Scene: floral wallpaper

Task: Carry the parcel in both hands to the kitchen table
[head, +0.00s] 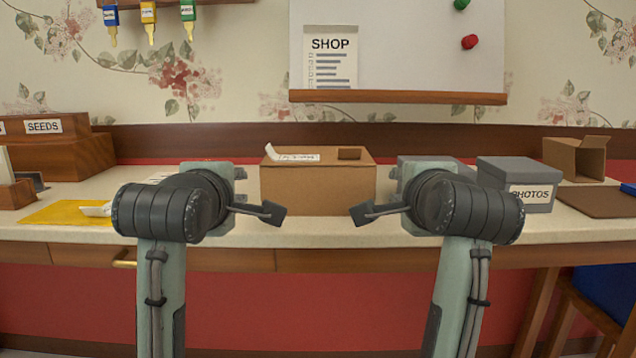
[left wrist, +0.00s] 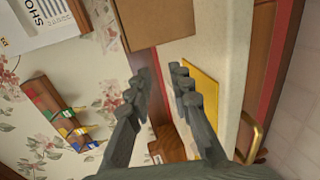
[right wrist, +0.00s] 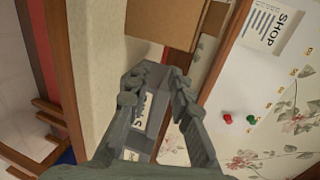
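The parcel (head: 318,188) is a brown cardboard box with a white label and a strip of tape on top. It sits upright on the cream counter, and its side shows ahead of the fingers in the left wrist view (left wrist: 158,22) and the right wrist view (right wrist: 162,20). My left gripper (head: 266,212) is at its left front and my right gripper (head: 368,213) at its right front. Each gripper has a gap between its fingers, with nothing in it. Both wrist views show the fingertips short of the box. The kitchen table is not identifiable here.
A grey PHOTOS box (head: 516,185) and an open carton (head: 575,157) stand to the right on the counter (head: 330,232). A wooden SEEDS box (head: 62,150) and a yellow envelope (head: 65,214) are left. A whiteboard (head: 420,45) hangs behind. A chair is at lower right.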

